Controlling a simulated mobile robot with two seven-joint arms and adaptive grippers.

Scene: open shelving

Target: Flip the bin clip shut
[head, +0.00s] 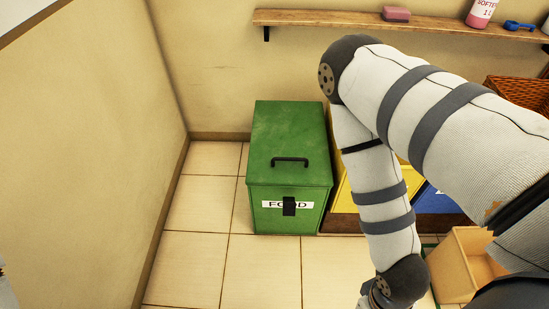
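A green bin (290,150) with a closed lid stands on the tiled floor against the back wall. A black handle (290,161) sits on its lid. A dark clip (289,206) hangs on the bin's front over a white label that reads partly "FOOD". I cannot tell from here whether the clip is fastened. My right arm comes in from the right and bends down in front of the other bins. Its gripper is below the picture's edge. Only a sliver of my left arm shows at the lower left edge, and its gripper is out of view.
A yellow bin (344,198) and a blue bin (436,201) stand right of the green one, partly behind my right arm. A wooden box (456,266) is at lower right. A shelf (325,19) runs along the back wall. Floor left of the green bin is clear.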

